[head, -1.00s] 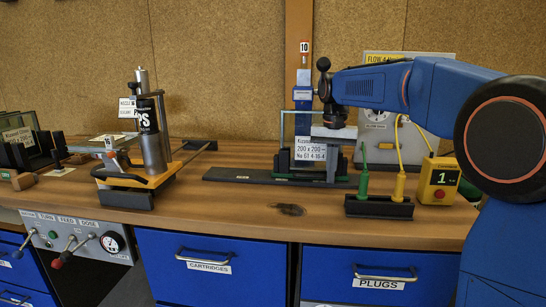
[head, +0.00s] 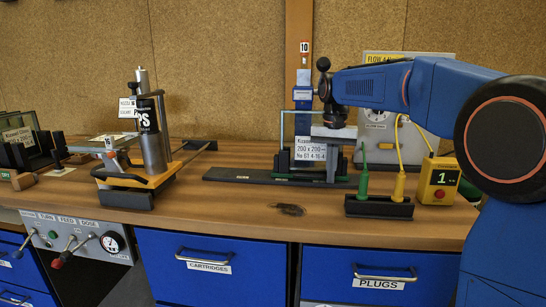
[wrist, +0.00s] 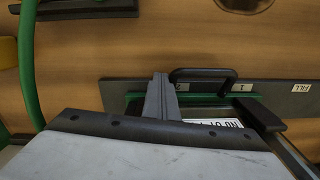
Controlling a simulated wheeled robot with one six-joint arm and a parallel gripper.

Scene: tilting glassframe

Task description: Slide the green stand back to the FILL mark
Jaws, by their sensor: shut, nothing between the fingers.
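The green stand (head: 283,162) sits on a dark rail (head: 225,175) at the back of the bench and holds a glass pane with a white label (head: 310,148). In the wrist view the rail carries the marks 2, 1 and FILL (wrist: 300,87). The stand's green edge (wrist: 195,98) and black handle (wrist: 203,73) lie near marks 2 and 1, with FILL off to the right. My gripper (wrist: 161,80) is shut and empty, its fingertips close beside the handle's left end. I cannot tell whether they touch.
A black holder (head: 380,207) with green and yellow tools stands front right, beside a yellow box (head: 437,180) showing 1. A cartridge press (head: 150,150) stands to the left. The bench between is mostly clear, with a dark smudge (head: 288,209) in front of the rail.

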